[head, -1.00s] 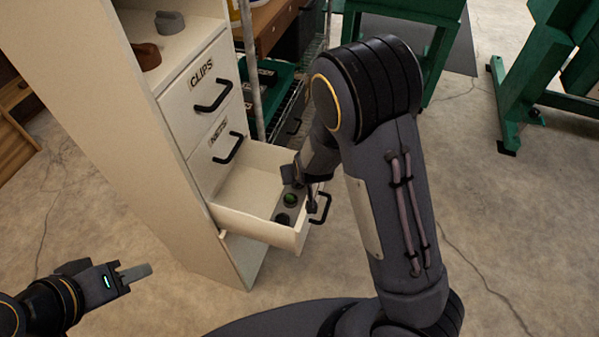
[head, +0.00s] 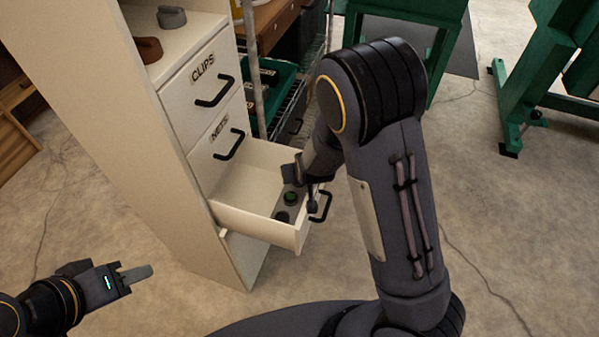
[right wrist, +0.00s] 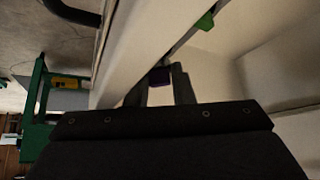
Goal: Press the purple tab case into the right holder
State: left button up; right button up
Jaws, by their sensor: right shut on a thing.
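The purple tab case (right wrist: 160,76) shows in the right wrist view between the fingertips of my right gripper (right wrist: 160,88), which is shut on it. In the head view this gripper (head: 305,188) is at the front end of the open drawer, over a grey holder strip (head: 281,207). The gripper and arm hide the strip's far end, so I cannot tell whether the case touches the right holder. My left gripper (head: 136,274) is far from the drawer, its fingers seen edge-on.
The open drawer (head: 238,215) belongs to a cream cabinet (head: 150,130) with labelled closed drawers above. The drawer's black handle (head: 321,207) is close to my right gripper. A wire rack (head: 290,120) stands behind. The drawer's back part is bare.

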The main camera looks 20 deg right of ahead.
jog(key=shift+s+d+f+g, duration=0.1)
jog(key=shift+s+f+g, duration=0.2)
jog(key=shift+s+f, duration=0.55)
jog(key=o, duration=1)
jog(key=shift+w+f, duration=0.1)
jog(key=shift+w, duration=0.05)
jog(key=shift+r, duration=0.65)
jog(key=s+r+y+p, duration=0.1)
jog(key=s+r, duration=0.1)
jog(key=r, duration=0.2)
jog(key=s+r+m+y+p, duration=0.1)
jog(key=s+r, duration=0.2)
jog(key=r, duration=0.1)
jog(key=s+r+y+p, duration=0.1)
jog(key=s+r, duration=0.2)
jog(key=r, duration=0.1)
jog(key=shift+s+d+r+g, duration=0.1)
jog(key=shift+d+g, duration=0.05)
jog(key=shift+g, duration=0.25)
jog(key=shift+y, duration=0.4)
jog(key=s+d+r, duration=0.2)
jog(key=s+r, duration=0.2)
jog(key=s, duration=0.1)
jog(key=s+d+r+p, duration=0.1)
jog(key=s+r, duration=0.2)
jog(key=s, duration=0.3)
jog(key=s+d+r, duration=0.2)
jog(key=s+r, duration=0.2)
jog(key=s, duration=0.2)
jog(key=shift+d+r+p, duration=0.3)
